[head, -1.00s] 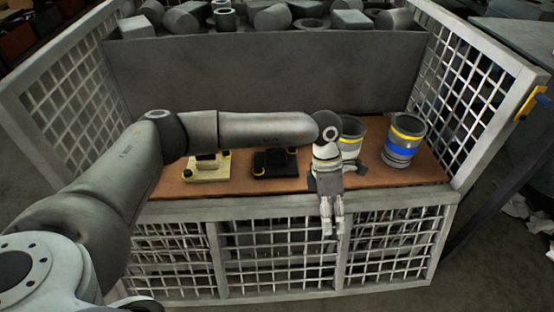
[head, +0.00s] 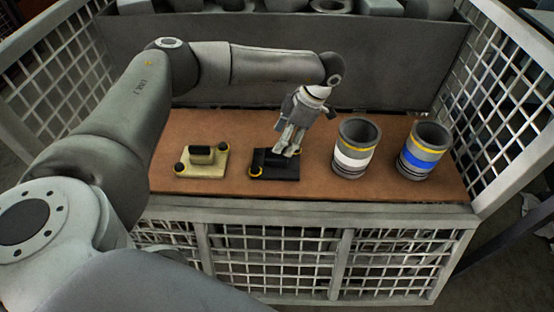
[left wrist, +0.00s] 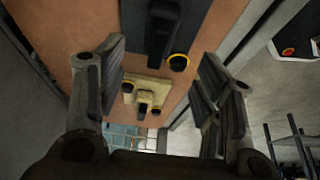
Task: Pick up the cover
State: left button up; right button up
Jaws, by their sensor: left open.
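Two covers lie on the brown board. The black cover (head: 268,170) has a raised black grip and yellow-ringed knobs. The beige cover (head: 210,170) to its left has a black grip and dark knobs. My left gripper (head: 285,148) points down over the right part of the black cover and hides some of it; I cannot tell whether it touches. In the left wrist view my left gripper (left wrist: 160,62) is open with nothing held. There the black cover (left wrist: 158,38) is at the top and the beige cover (left wrist: 147,91) shows between the fingers. My right gripper is not in view.
A grey cylinder with white and yellow bands (head: 355,160) and one with blue and yellow bands (head: 423,160) stand right of the covers. The brown board (head: 235,187) lies within a crate with mesh sides (head: 500,110). A grey wall (head: 400,70) rises behind.

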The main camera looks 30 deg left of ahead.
aim_at(276, 157)
pick_arm(q)
jog(key=x, duration=0.6)
jog(key=shift+a+f+b, duration=0.2)
jog(key=shift+a+b, duration=0.05)
jog(key=shift+b, duration=0.1)
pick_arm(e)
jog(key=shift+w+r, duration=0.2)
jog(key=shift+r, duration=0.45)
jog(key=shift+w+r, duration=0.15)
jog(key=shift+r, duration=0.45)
pick_arm(q)
jog(key=c, duration=1.2)
jog(key=shift+w+r, duration=0.1)
jog(key=shift+c, duration=0.6)
jog(key=shift+r, duration=0.1)
